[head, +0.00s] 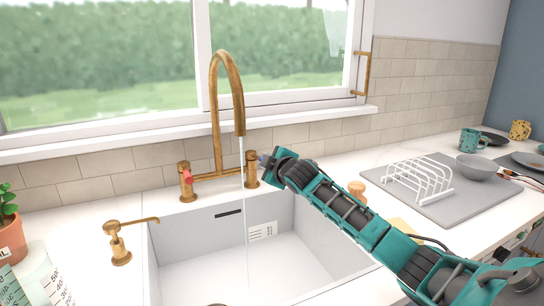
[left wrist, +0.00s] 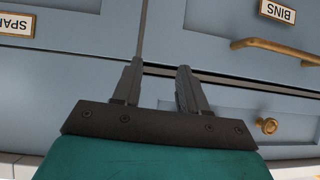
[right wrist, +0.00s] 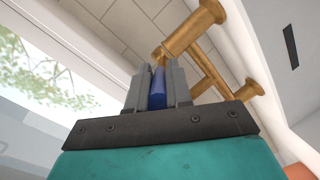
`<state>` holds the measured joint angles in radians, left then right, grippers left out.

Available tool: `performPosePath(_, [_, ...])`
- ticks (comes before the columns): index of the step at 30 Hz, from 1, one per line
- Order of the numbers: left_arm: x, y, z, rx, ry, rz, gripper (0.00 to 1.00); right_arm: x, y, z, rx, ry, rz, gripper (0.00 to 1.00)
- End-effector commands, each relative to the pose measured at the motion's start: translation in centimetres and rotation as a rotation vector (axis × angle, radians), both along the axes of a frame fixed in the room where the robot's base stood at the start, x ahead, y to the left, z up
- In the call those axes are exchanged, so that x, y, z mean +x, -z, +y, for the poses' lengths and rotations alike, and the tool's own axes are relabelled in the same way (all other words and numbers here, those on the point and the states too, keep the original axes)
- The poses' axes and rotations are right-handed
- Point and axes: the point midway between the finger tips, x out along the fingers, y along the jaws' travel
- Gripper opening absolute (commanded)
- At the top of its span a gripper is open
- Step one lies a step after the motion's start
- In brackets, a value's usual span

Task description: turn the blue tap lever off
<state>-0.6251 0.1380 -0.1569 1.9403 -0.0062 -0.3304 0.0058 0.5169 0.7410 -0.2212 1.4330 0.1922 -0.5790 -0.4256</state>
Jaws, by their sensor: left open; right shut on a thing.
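The brass tap (head: 217,110) stands behind the white sink, and a thin stream of water (head: 245,200) falls from its spout into the basin. The blue lever (right wrist: 157,88) is on the right-hand brass valve (head: 251,160). My right gripper (right wrist: 158,80) is shut on the blue lever, with a finger on each side of it. In the head view my right gripper (head: 264,162) is beside that valve and hides most of the lever. A red lever (head: 184,168) is on the left-hand valve. My left gripper (left wrist: 158,88) is open and empty in front of blue cupboard fronts.
A brass soap dispenser (head: 119,242) stands left of the sink (head: 190,235). A plant pot (head: 8,235) and measuring jug (head: 38,280) are at the far left. A white rack (head: 415,180) and grey bowl (head: 478,167) are at the right. A brass cupboard handle (left wrist: 270,45) is near my left gripper.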

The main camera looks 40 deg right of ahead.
Motion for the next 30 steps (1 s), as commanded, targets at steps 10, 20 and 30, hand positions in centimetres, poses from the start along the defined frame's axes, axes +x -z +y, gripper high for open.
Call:
performPosePath(10, [-0.2, -0.1, 0.0, 0.002, 0.003, 0.006, 0.43, 0.3, 0.0, 1.6, 0.005, 0.147, -0.003, 0.0])
performPosePath(20, [-0.2, 0.0, -0.2, 0.001, 0.009, 0.01, 0.43, 0.2, 0.0, 1.7, 0.002, 0.169, -0.004, 0.0])
performPosePath(30, [-0.2, 0.0, -0.2, 0.003, 0.01, 0.01, 0.43, 0.2, 0.0, 1.6, 0.002, 0.168, -0.004, 0.44])
